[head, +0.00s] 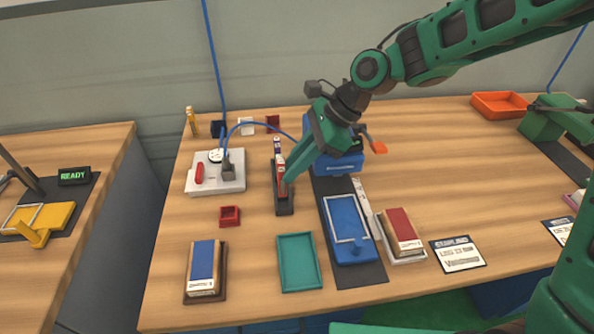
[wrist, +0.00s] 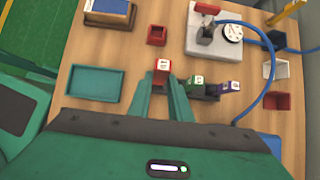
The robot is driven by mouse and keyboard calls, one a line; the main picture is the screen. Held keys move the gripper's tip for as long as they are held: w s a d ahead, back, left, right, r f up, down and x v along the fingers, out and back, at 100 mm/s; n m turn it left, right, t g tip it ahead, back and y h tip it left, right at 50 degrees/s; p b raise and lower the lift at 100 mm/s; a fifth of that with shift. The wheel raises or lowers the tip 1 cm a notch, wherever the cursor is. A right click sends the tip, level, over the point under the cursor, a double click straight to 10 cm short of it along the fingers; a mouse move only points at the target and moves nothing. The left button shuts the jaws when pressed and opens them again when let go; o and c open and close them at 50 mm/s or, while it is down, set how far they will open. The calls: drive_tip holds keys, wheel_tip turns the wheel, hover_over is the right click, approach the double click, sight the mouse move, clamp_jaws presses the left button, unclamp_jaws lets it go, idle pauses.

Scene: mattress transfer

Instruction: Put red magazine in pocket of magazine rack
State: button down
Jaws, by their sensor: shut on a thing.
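The red magazine (wrist: 162,66), with a white label on its top end, is between the two fingertips of my gripper (wrist: 162,76) in the wrist view. In the head view it shows as a red upright piece (head: 282,186) at the tip of my gripper (head: 285,178), over the dark magazine rack (head: 284,208). The rack (wrist: 210,97) also shows in the wrist view, partly behind a finger. A green magazine (wrist: 198,81) and a purple magazine (wrist: 230,87) stand in it. I cannot tell whether the red magazine's lower end is inside a pocket.
A teal tray (head: 299,262) and a small red box (head: 229,216) lie near the rack. A grey fixture (head: 217,180) with a blue cable stands left of it. A blue machine (head: 340,165) stands close on the right, with a blue clamp fixture (head: 348,228) in front.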

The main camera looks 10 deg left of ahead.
drive_tip(key=shift+f, duration=1.1)
drive_tip(key=shift+f, duration=0.6)
drive_tip(key=c, duration=1.6)
unclamp_jaws()
drive_tip(key=shift+r, duration=0.1)
drive_tip(key=v, duration=1.2)
drive_tip(key=shift+r, duration=0.5)
